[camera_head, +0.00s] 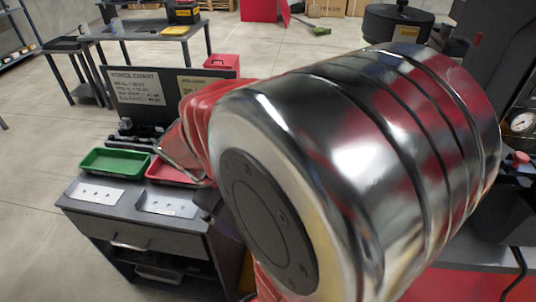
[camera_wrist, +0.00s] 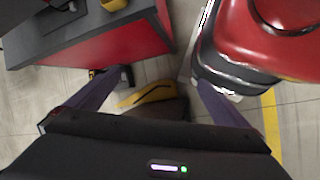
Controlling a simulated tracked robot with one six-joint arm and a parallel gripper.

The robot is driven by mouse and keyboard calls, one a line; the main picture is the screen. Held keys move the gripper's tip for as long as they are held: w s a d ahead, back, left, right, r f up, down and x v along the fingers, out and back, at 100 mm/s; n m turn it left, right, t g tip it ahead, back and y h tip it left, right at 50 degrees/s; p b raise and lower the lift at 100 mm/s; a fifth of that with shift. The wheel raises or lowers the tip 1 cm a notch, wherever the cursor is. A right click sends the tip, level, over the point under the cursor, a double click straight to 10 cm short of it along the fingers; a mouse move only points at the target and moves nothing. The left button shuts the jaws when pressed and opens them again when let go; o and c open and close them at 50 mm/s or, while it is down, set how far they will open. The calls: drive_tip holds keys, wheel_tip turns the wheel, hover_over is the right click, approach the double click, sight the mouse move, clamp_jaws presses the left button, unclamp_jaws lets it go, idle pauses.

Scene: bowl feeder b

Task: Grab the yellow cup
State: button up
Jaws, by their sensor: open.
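I cannot make out a yellow cup for sure in either view. In the wrist view a small yellow object (camera_wrist: 113,4) is cut off by the top edge, on a grey-topped red bench; its shape is too little shown to tell if it is the cup. My gripper (camera_wrist: 158,78) is open in the wrist view, its two purple fingers wide apart with nothing held between them. The yellow object lies beyond the left finger, apart from it. In the head view my arm's shiny link hides my gripper and much of the scene.
The grey-topped bench (camera_wrist: 75,40) fills the wrist view's upper left. A yellow-and-dark item (camera_wrist: 148,94) shows beyond the fingers. In the head view a green tray (camera_head: 114,161) and a red tray (camera_head: 172,172) stand on a dark cabinet (camera_head: 130,236). Open floor lies at left.

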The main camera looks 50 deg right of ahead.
drive_tip(key=s+d+f+n+g+h, duration=0.1)
drive_tip(key=s+d+f+g, duration=0.3)
drive_tip(key=d, duration=0.4)
drive_tip(key=s+d+f+n+g+h, duration=0.2)
drive_tip(key=s+d+f+n+g, duration=0.1)
drive_tip(key=d+f, duration=0.4)
drive_tip(key=shift+s+d+n+g+h, duration=0.3)
drive_tip(key=shift+s+d+g, duration=0.35)
drive_tip(key=shift+d+g, duration=0.55)
drive_tip(key=x, duration=0.8)
drive_tip(key=shift+s+f, duration=0.1)
drive_tip(key=shift+s, duration=0.15)
drive_tip(key=shift+x, duration=2.65)
drive_tip(key=shift+c, duration=0.5)
drive_tip(key=c, duration=0.9)
